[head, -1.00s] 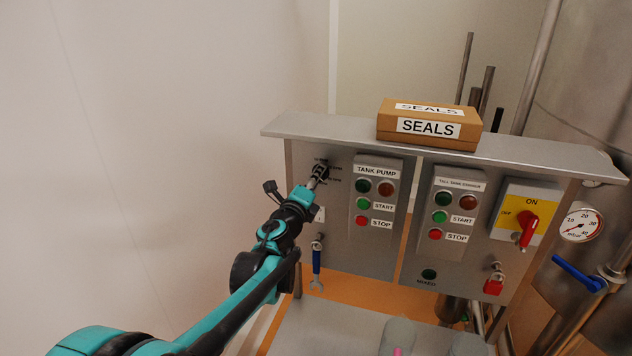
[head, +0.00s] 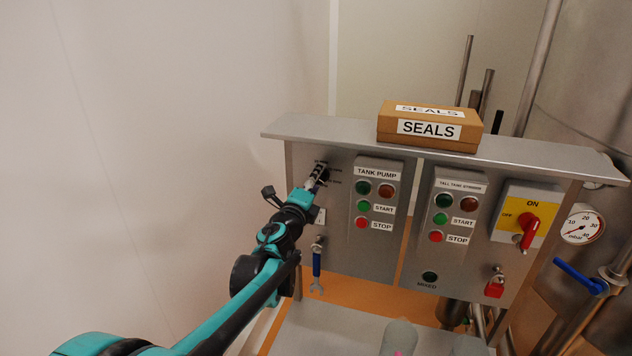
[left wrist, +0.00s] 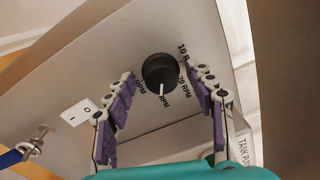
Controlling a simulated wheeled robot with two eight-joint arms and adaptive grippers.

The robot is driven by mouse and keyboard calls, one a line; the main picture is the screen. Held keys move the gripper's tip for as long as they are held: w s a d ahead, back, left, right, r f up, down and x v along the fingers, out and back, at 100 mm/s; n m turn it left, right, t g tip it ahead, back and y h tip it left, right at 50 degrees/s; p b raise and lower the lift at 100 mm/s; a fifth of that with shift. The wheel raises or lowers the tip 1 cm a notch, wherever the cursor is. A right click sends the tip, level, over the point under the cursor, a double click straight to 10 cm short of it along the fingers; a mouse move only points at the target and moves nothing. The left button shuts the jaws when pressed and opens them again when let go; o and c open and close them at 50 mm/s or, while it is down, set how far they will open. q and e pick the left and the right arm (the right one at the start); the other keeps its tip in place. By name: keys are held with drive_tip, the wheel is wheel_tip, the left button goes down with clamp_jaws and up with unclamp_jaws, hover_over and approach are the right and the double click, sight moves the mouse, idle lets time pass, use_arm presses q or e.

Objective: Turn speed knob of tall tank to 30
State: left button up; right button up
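The speed knob (left wrist: 159,70) is black and round with a white pointer line, on the grey panel's upper left. In the left wrist view the pointer points down at an RPM mark whose number I cannot read. Marks for 10 and 20 RPM are to its right. My left gripper (left wrist: 163,92) is open, its purple-padded fingers on either side of the knob and apart from it. In the head view the left gripper (head: 319,177) is at the panel and largely covers the knob. My right gripper is not in view.
The TANK PUMP button box (head: 377,198) is just right of the gripper, with the tall tank button box (head: 455,212) beyond it. A white rocker switch (left wrist: 79,114) and a hanging blue-handled wrench (head: 316,263) are below. A SEALS box (head: 430,126) sits on the panel's top.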

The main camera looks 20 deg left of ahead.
use_arm(q)
drive_tip(key=s, duration=1.2)
drive_tip(key=shift+a+f, duration=0.25)
drive_tip(key=shift+a, duration=0.1)
drive_tip(key=s+a+f+n+g+y+b, duration=0.2)
drive_tip(key=s+a+f+n+y+b, duration=0.15)
drive_tip(key=f+n+b, duration=0.45)
drive_tip(key=s+a+f+n+g+y+b, duration=0.2)
drive_tip(key=s+f+n+b, duration=0.25)
drive_tip(key=f, duration=0.55)
drive_tip(key=s+d+f+n+g+h+b, duration=0.2)
drive_tip(key=s+f, duration=0.6)
drive_tip(key=f, duration=0.4)
drive_tip(key=s+d+f+n+g+h+b, duration=0.2)
drive_tip(key=s+d+f+n+g+b, duration=0.3)
drive_tip(key=f, duration=0.8)
drive_tip(key=s+d+n+b, duration=0.2)
drive_tip(key=s, duration=0.1)
drive_tip(key=shift+s+d+b, duration=0.3)
drive_tip(key=shift+s+b, duration=0.1)
